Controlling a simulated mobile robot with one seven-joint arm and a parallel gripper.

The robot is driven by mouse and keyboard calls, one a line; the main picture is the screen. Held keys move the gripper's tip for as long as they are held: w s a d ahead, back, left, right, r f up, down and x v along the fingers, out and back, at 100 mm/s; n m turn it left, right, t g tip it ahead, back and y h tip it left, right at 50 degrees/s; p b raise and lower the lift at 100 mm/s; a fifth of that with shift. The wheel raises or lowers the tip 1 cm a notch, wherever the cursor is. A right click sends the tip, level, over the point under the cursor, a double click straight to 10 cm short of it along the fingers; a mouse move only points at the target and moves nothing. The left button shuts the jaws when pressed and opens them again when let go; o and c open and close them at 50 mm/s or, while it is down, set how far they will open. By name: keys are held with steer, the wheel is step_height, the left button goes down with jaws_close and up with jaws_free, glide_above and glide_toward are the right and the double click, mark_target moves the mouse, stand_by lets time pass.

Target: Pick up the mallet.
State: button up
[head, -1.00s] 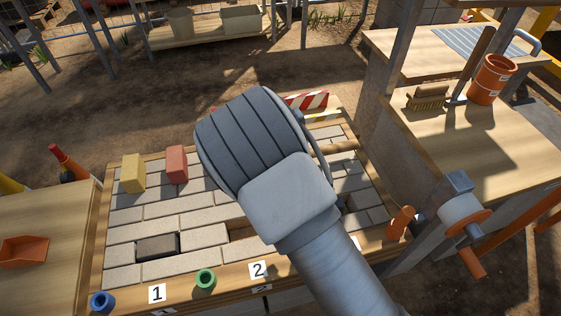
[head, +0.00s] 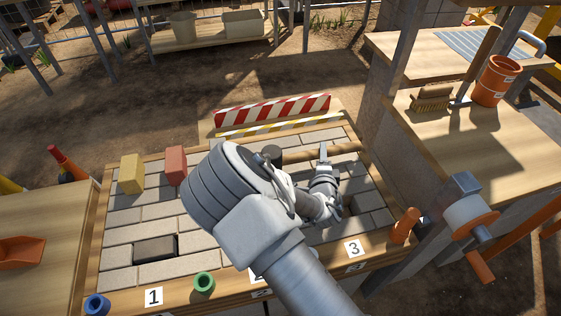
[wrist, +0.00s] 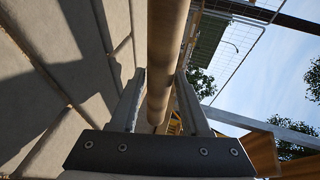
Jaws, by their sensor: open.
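The mallet (head: 345,148) lies on the brick-paved table, its wooden handle pointing right and its dark head at the left end, partly behind my arm. My gripper (head: 323,154) is at the handle, with its jaws open. In the wrist view the mallet's handle (wrist: 166,45) runs lengthwise between the two fingers of my gripper (wrist: 160,78), one finger on each side. I cannot tell whether either finger touches it. The mallet head does not show in the wrist view.
A red-and-white striped barrier (head: 272,109) stands behind the table. Yellow (head: 131,174) and red (head: 176,166) blocks stand at the left. An orange handle (head: 404,226) and a winch (head: 468,212) are at the right. A brush (head: 432,99) and bucket (head: 494,82) sit on the right-hand bench.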

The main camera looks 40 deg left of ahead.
steer(key=b+x, duration=0.1)
steer(key=x, duration=0.4)
jaws_close()
stand_by(0.8)
stand_by(0.5)
steer(key=shift+r, duration=0.1)
